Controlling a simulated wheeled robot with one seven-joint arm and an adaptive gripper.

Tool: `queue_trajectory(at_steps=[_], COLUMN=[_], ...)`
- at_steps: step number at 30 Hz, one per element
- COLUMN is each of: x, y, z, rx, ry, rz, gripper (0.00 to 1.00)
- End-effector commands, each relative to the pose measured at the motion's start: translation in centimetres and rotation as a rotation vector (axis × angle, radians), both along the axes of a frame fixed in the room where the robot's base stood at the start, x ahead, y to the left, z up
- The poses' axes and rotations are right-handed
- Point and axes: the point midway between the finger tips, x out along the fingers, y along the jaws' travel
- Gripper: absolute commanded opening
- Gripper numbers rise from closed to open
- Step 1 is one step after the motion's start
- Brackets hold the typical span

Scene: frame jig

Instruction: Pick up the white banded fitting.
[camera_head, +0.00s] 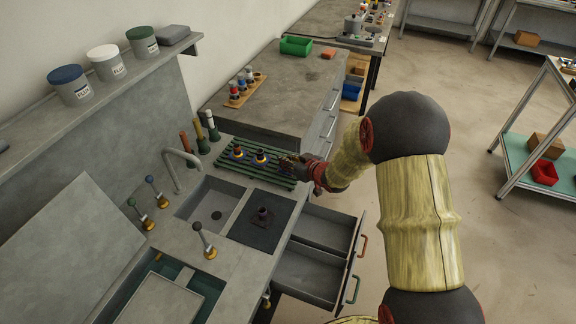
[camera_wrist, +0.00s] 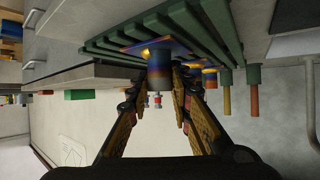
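My gripper (camera_head: 289,166) is at the right end of the green slatted rack (camera_head: 224,163). In the wrist view its two fingers (camera_wrist: 166,85) are apart, with a gap between the tips. A blue and yellow banded fitting (camera_wrist: 158,57) on a bluish plate appears upside down just beyond the tips. Whether the fingers touch it I cannot tell. Another banded fitting (camera_wrist: 209,77) shows to the right of the fingers. In the head view two dark-topped fittings stand on the rack, a left one (camera_head: 237,154) and a right one (camera_head: 261,158). No white band is clear on them.
A wooden holder (camera_head: 238,102) with several small pieces, some partly white, stands on the counter behind the rack. Tool handles (camera_head: 201,119) stand upright left of it. A sink (camera_head: 205,205) and open drawers (camera_head: 318,270) lie in front.

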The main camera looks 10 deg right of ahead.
Motion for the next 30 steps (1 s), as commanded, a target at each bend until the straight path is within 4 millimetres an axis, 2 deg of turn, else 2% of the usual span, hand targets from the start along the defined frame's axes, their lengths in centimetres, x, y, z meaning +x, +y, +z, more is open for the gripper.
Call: queue_trajectory(at_steps=[10, 23, 30], x=[0.0, 0.0, 0.0], y=[0.0, 0.0, 0.0], z=[0.0, 0.2, 2.2], rx=[0.000, 0.000, -0.001], ry=[0.000, -0.001, -0.002], rz=[0.000, 0.000, 0.000], gripper=[0.00, 0.00, 0.00])
